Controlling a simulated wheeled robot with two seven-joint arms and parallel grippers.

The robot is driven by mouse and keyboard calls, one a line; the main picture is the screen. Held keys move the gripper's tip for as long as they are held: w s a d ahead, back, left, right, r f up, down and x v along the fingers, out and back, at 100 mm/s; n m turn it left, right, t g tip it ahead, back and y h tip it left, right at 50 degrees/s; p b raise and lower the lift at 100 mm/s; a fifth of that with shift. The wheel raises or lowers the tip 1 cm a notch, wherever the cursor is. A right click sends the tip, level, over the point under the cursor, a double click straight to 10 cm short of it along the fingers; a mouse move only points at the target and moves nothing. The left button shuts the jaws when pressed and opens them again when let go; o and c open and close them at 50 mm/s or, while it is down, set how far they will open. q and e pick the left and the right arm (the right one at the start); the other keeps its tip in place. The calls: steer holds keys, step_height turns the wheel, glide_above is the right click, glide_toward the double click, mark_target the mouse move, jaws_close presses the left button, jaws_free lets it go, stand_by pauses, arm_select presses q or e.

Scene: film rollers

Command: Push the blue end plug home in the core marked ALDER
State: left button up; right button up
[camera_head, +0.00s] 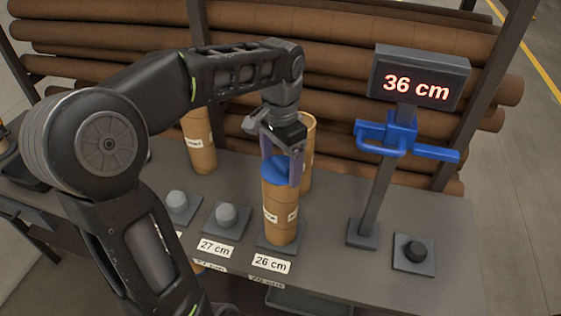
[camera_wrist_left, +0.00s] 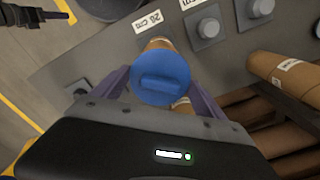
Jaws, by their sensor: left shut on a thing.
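A brown cardboard core (camera_head: 281,215) stands upright on the base by the 26 cm label. The small labels on its side are too small to read, so I cannot tell if one says ALDER. The blue end plug (camera_head: 274,171) is at the core's top end, but how deep it sits is unclear. It also shows in the left wrist view (camera_wrist_left: 161,80) as a round blue disc with a raised bar. My left gripper (camera_head: 281,166) is shut on the plug from above, its purple fingers on either side. A dark part at the wrist view's upper left looks like my right gripper (camera_wrist_left: 35,14); its jaws are unclear.
Grey pegs (camera_head: 226,213) stand left of the core. Two more cores (camera_head: 199,145) (camera_head: 308,150) stand behind. At right, a post carries a blue bracket (camera_head: 402,134) and a display (camera_head: 418,82) reading 36 cm. A dark knob (camera_head: 415,251) is beside it. Long rolls fill the rack behind.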

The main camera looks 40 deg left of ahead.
arm_select(q)
steer(key=shift+s+f, duration=0.1)
steer(key=o, duration=1.3)
steer(key=shift+c, duration=0.2)
steer(key=shift+r+p, duration=1)
steer(key=shift+r, duration=2.55)
